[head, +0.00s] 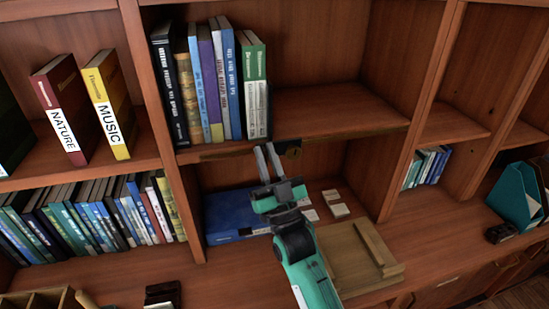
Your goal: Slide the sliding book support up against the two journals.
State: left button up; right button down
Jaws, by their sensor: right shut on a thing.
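The two journals, seemingly the slim green-and-white volumes (256,85), stand upright at the right end of a book row on the upper middle shelf. My right gripper (267,160) reaches up to this shelf's front edge, just below the journals. It is shut on a small part there, seemingly of the sliding book support; its fingers hide most of that part. A dark piece with a round knob (293,152) shows just right of the fingertips. Whether the support touches the journals cannot be told. My left gripper is not in view.
The upper shelf (335,108) is bare right of the journals. Below lie a blue box (230,215), small pale cards (335,203) and a wooden tray (350,262). The NATURE (60,105) and MUSIC (108,105) books stand at left. A teal holder (515,195) stands far right.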

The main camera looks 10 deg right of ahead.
jog(key=shift+a, duration=0.4)
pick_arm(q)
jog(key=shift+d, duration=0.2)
pick_arm(e)
jog(key=shift+a, duration=0.2)
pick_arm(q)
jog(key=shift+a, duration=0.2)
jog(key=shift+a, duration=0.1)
pick_arm(e)
jog(key=c, duration=1.5)
grip_release()
pick_arm(q)
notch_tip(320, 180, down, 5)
jog(key=b, duration=0.5)
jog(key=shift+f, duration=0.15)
pick_arm(e)
jog(key=v, duration=1.4)
